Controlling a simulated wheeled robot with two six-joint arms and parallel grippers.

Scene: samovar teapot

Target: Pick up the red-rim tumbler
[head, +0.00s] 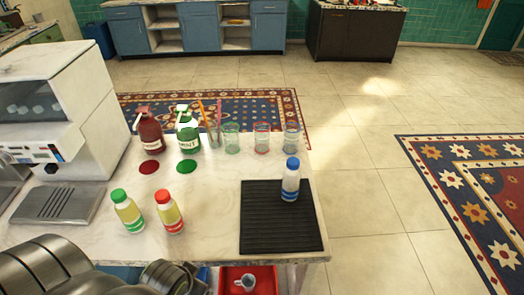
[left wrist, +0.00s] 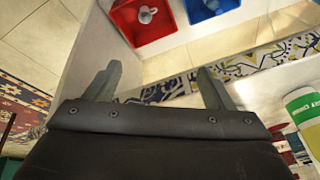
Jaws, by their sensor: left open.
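The red-rim tumbler (head: 262,140) is clear glass and stands upright on the white counter (head: 215,218), near its far edge. It is between a green-rim tumbler (head: 231,138) on its left and a blue-rim tumbler (head: 291,138) on its right. My left gripper (left wrist: 156,84) is open and empty in the left wrist view, with its two fingers wide apart. In the head view only metal links of my arm show at the bottom left, well nearer than the tumblers. My right gripper is not in view.
A black ribbed mat (head: 280,232) carries a blue-capped bottle (head: 290,180) in front of the tumblers. A red syrup bottle (head: 150,138), a green one (head: 187,132) and a glass with sticks (head: 211,128) stand left. Green-capped (head: 127,210) and red-capped (head: 169,212) bottles stand nearer.

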